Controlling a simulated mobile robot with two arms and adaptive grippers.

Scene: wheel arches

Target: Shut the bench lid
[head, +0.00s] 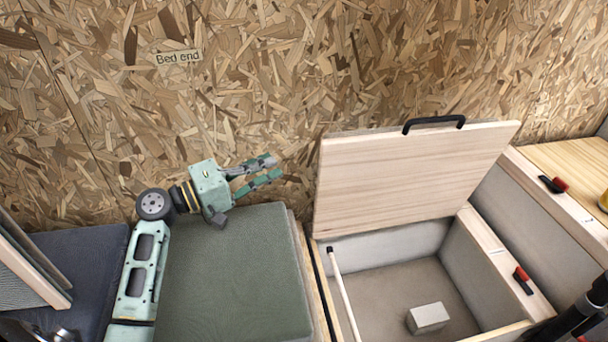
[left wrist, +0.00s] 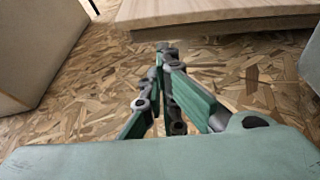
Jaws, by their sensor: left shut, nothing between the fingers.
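The wooden bench lid (head: 405,185) stands raised at the back of the bench box, with a black handle (head: 433,122) on its top edge. Below it the bench box (head: 375,248) is open, and a white rod (head: 343,293) leans inside at the left. My left gripper (head: 268,168) is shut and empty, left of the raised lid and apart from it, above the green cushion. In the left wrist view the left fingers (left wrist: 165,60) point toward a wooden panel edge (left wrist: 230,18), probably the lid.
A small white block (head: 428,318) lies on the box floor. A green cushion (head: 230,275) lies left of the box. Red-and-black clamp-like items (head: 522,280) sit on the ledges at right. The chipboard wall (head: 280,60), labelled "Bed end", stands behind.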

